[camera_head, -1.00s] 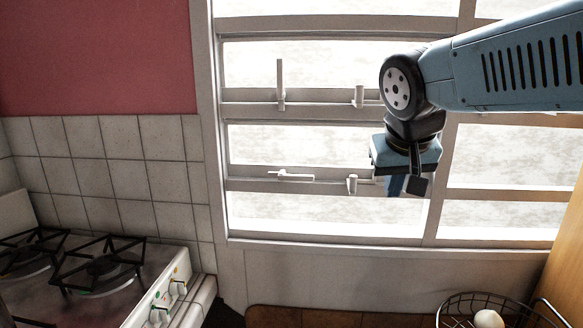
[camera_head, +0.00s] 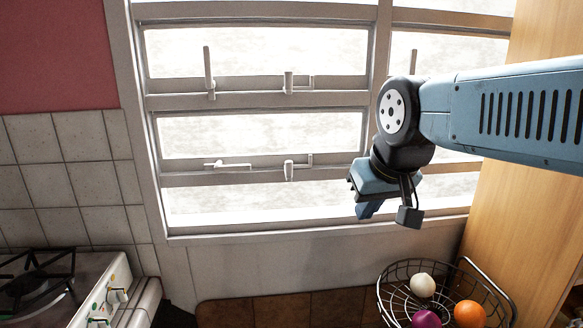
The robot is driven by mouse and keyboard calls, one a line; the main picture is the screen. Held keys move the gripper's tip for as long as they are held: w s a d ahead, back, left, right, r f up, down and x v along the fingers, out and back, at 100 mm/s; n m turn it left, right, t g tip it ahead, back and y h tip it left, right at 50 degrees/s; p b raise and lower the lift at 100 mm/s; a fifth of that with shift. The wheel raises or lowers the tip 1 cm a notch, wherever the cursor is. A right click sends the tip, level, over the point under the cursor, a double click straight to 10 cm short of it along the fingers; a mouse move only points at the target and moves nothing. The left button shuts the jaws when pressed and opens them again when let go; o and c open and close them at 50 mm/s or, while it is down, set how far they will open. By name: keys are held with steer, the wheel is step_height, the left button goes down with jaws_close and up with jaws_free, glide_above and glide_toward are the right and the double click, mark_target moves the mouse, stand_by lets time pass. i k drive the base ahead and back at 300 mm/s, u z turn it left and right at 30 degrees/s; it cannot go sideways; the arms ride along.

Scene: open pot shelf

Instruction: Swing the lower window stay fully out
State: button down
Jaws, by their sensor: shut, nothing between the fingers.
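The lower window stay looks to be the thin white lever (camera_head: 227,165) on the lower window rail (camera_head: 235,178). It lies almost flat along the rail, its left end slightly raised. A short white peg (camera_head: 289,171) with a small bracket stands to its right on the same rail. My gripper (camera_head: 367,209) points down, shut and empty, right of the peg and lower in the picture. It is clear of the stay in the picture; its depth from the window is hard to tell.
An upper lever (camera_head: 209,72) stands upright on the rail above. A wire basket (camera_head: 384,292) with an onion and fruit stands below my gripper. A wooden panel (camera_head: 515,165) rises at right, and a gas stove (camera_head: 95,285) is at lower left.

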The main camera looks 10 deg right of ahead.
mark_target(289, 166)
steer(key=k, duration=1.25)
steer(key=z, duration=0.05)
steer(key=i, duration=0.75)
steer(key=u, duration=0.45)
